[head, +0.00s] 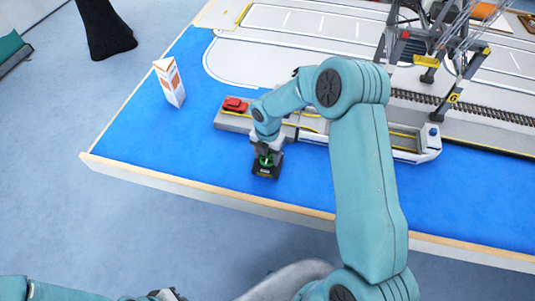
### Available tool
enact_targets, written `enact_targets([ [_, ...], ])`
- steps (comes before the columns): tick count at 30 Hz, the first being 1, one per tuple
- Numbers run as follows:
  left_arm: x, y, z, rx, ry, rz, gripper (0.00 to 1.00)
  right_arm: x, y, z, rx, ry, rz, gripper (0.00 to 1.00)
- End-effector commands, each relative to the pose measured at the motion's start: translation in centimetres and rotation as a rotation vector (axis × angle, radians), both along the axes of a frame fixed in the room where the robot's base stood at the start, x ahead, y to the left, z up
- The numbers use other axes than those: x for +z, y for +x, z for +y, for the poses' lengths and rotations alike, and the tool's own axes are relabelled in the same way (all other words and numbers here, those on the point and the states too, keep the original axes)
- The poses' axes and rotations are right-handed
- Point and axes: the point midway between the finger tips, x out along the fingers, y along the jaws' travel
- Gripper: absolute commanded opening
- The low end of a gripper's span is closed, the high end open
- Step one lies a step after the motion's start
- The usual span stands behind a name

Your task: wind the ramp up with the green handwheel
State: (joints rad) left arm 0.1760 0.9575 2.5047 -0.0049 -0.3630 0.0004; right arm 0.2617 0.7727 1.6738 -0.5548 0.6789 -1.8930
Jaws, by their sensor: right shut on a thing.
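The green handwheel (265,161) sits on a small dark box (267,171) near the front edge of the blue table. My right gripper (266,153) points down at the handwheel from above and is shut on it. The gripper and wrist hide part of the wheel. The ramp cannot be told apart clearly; a grey deck (230,118) with a red car (235,104) on it lies just behind, partly covered by my right arm. My left arm shows only at the bottom left, and its gripper cannot be made out.
A white and orange carton (169,82) stands at the left of the blue table (140,120). A gantry crane (440,55) and a rail track (490,112) are at the right. A white-ended vessel (428,145) lies behind my right arm.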

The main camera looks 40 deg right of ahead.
Motion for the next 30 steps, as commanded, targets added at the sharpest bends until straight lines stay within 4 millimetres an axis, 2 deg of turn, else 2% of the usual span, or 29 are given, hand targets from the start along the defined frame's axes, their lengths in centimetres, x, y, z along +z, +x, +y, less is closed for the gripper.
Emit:
enact_targets([
  [11, -2.2, 0.0, 0.0, 0.000, 0.000, 0.000, 0.00, -0.4, 0.0, -0.2, -0.212, -0.002, -0.002, 0.26],
  [30, -6.6, 0.0, 0.0, 0.000, 0.000, 0.000, 0.00, -0.4, 0.0, -0.2, -0.820, -0.002, -0.002, 0.26],
])
